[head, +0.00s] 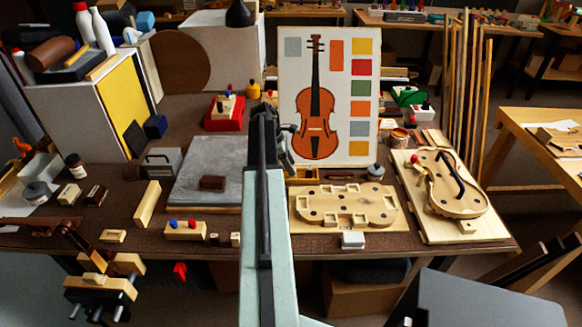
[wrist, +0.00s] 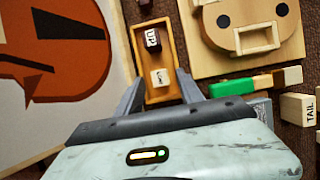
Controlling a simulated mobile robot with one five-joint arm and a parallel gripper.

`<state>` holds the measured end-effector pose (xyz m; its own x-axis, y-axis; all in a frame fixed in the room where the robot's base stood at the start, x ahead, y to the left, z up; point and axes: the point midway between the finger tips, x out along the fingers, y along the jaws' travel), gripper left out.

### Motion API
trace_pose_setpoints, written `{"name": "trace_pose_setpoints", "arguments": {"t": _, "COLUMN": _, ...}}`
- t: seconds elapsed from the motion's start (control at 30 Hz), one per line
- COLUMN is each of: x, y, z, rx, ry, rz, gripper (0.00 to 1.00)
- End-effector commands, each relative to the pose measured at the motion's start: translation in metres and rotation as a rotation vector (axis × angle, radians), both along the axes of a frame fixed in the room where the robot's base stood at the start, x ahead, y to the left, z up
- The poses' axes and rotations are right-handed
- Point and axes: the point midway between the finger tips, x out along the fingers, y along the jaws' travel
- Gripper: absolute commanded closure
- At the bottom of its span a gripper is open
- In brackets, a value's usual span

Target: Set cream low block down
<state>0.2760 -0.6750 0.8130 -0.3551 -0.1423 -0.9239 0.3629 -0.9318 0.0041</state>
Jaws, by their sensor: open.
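The cream low block (wrist: 161,78) is a small pale block with a dark mark on its top. In the wrist view it sits in the near end of a narrow wooden tray (wrist: 173,60). A dark block (wrist: 152,40) with white lettering lies in the same tray, farther from me. My gripper (wrist: 160,83) is open, its fingers apart on either side of the tray's near end and the cream block, with nothing visibly gripped. In the head view the tray (head: 305,175) shows just right of my arm; the cream block cannot be made out there.
The violin-shaped form (head: 346,205) on its board lies in front of the tray. The violin picture panel (head: 345,140) stands behind. A green-ended piece (wrist: 232,87) and a block marked TAIL (wrist: 298,108) lie near my gripper. A grey slab (head: 208,165) lies to the left.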

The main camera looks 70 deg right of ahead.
Motion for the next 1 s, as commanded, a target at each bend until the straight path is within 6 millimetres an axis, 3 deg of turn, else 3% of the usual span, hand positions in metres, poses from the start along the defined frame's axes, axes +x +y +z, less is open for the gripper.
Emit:
{"name": "trace_pose_setpoints", "arguments": {"t": 0.03, "x": 0.003, "y": 0.001, "z": 0.016, "rx": 0.000, "ry": 0.000, "rz": 0.001, "gripper": 0.56}}
{"name": "trace_pose_setpoints", "arguments": {"t": 0.3, "x": 0.025, "y": 0.010, "z": 0.076, "rx": 0.001, "ry": 0.000, "rz": 0.002, "gripper": 0.56}}
{"name": "trace_pose_setpoints", "arguments": {"t": 0.43, "x": 0.034, "y": 0.013, "z": 0.097, "rx": 0.000, "ry": 0.000, "rz": 0.001, "gripper": 0.56}}
{"name": "trace_pose_setpoints", "arguments": {"t": 0.87, "x": 0.040, "y": 0.016, "z": 0.100, "rx": -0.001, "ry": 0.000, "rz": 0.000, "gripper": 0.56}}
{"name": "trace_pose_setpoints", "arguments": {"t": 0.97, "x": 0.060, "y": 0.033, "z": 0.099, "rx": -0.009, "ry": -0.017, "rz": -0.001, "gripper": 0.56}}
{"name": "trace_pose_setpoints", "arguments": {"t": 1.0, "x": 0.079, "y": 0.049, "z": 0.098, "rx": -0.018, "ry": -0.032, "rz": -0.005, "gripper": 0.56}}
